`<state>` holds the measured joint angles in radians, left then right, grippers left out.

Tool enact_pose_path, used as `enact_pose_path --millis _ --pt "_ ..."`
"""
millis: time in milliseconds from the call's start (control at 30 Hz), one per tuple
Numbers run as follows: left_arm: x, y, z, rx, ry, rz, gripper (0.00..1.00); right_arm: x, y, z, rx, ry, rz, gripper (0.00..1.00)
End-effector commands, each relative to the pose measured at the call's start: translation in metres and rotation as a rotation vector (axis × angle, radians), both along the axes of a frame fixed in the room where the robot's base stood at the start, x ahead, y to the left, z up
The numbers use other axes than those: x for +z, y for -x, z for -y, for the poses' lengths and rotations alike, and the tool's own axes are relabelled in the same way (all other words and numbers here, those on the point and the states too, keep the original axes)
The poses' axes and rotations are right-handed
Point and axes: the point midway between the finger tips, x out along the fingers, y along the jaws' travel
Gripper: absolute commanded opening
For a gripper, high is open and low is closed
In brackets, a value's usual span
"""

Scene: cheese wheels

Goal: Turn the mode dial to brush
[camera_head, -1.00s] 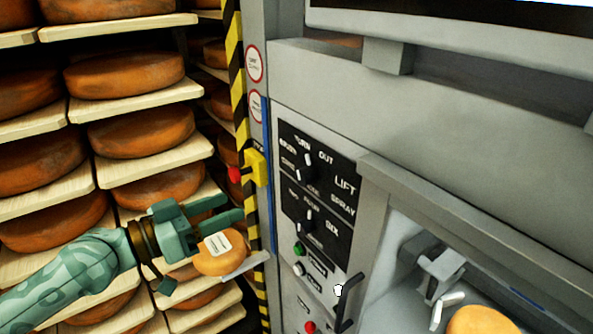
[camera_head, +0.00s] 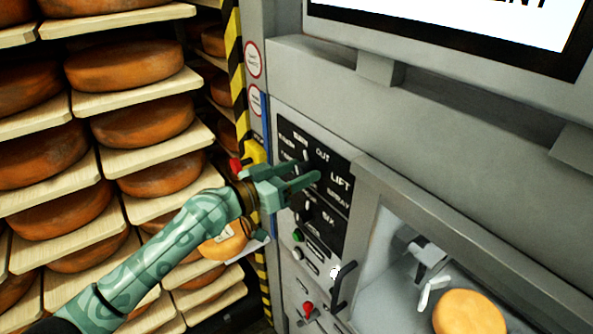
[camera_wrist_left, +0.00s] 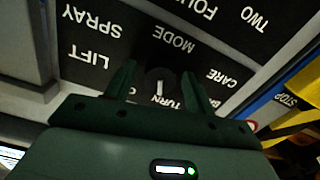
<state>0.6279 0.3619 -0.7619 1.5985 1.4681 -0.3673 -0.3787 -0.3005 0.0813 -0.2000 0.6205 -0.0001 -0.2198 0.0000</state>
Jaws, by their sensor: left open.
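The mode dial (camera_wrist_left: 160,80) is a dark round knob with a white pointer line. In the left wrist view, where the labels appear upside down, it sits between my gripper's two fingers, and its pointer runs down between TURN and the partly hidden OUT label. My left gripper (camera_wrist_left: 159,70) is open around the knob; I cannot tell whether the fingers touch it. In the head view my left gripper (camera_head: 309,174) is at the black control panel (camera_head: 335,165), covering most of the dial. The brush label is largely hidden by a finger in the wrist view. My right gripper is out of view.
A second dial (camera_head: 304,214) sits below, with a green button (camera_head: 297,237) and a red knob (camera_head: 308,308) lower down. A black handle (camera_head: 343,285) sticks out on the right. Cheese shelves (camera_head: 130,105) fill the left. A cheese wheel (camera_head: 470,312) lies inside the machine.

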Motion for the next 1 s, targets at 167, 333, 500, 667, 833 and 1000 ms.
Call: enact_pose_path --millis 167,333,500,667,833,1000 --pt "-0.0001 0.0000 -0.0003 0.000 0.000 0.000 0.51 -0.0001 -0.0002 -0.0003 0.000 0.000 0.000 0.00" --pt "-0.0002 0.0000 -0.0005 0.001 0.000 0.000 0.10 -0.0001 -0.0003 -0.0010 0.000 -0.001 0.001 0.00" --pt "-0.0002 0.0001 -0.0007 0.001 0.002 -0.003 0.10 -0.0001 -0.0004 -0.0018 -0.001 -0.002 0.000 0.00" --pt "-0.0002 0.0000 -0.0008 0.001 0.020 -0.028 0.10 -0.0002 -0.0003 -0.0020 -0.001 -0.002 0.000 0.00" --pt "-0.0002 -0.0001 -0.0008 0.001 0.069 -0.096 0.10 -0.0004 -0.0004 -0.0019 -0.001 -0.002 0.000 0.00" --pt "-0.0003 -0.0003 -0.0011 0.001 0.144 -0.201 0.10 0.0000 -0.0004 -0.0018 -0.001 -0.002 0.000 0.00"
